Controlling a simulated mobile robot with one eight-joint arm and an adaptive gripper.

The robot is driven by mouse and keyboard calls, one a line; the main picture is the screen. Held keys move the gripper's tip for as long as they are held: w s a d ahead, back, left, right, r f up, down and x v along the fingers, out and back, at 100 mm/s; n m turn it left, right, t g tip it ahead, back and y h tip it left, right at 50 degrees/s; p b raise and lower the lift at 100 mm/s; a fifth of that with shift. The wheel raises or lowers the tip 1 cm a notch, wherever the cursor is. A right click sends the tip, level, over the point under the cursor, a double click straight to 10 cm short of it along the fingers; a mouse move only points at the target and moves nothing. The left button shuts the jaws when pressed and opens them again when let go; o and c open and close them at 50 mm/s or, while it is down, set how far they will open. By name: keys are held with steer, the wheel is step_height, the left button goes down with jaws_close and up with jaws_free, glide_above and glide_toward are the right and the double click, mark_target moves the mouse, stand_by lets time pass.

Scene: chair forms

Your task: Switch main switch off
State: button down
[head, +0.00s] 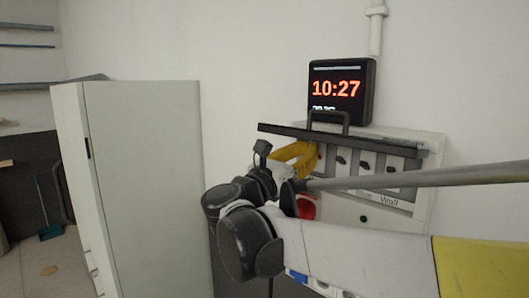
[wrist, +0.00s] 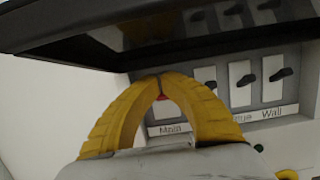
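The switch panel (head: 425,200) is a pale box on the wall, with a row of dark levers on white plates. In the wrist view, a label reading "Main" (wrist: 168,130) sits at the left end of the row. My gripper (wrist: 161,76) has yellow fingers whose tips meet in front of the panel's left end, just above that label. A little red shows between the fingers. The fingers mostly hide the main switch, and I cannot tell whether they touch it. In the head view, my gripper (head: 316,150) is at the panel's left end, under the raised cover.
A dark-edged cover (head: 280,131) with a handle sticks out above the switches, close over my gripper. A clock (head: 341,91) showing 10:27 is above the panel. A tall white cabinet (head: 145,190) stands at left. A red round part (head: 307,207) shows below the switches.

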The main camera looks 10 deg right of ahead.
steer(key=shift+w+d+r, duration=0.1)
steer(key=shift+d, duration=0.15)
stand_by(0.8)
steer(key=shift+a+f+b, duration=0.1)
steer(key=shift+f+b, duration=0.7)
steer(key=shift+f, duration=0.15)
steer(key=shift+d+f+b, duration=0.2)
steer(key=shift+f+b, duration=0.1)
steer(key=shift+f, duration=0.05)
steer(key=r+v, duration=0.2)
steer(key=v, duration=0.7)
steer(key=shift+a+r+p, duration=0.3)
steer(key=shift+r, duration=0.2)
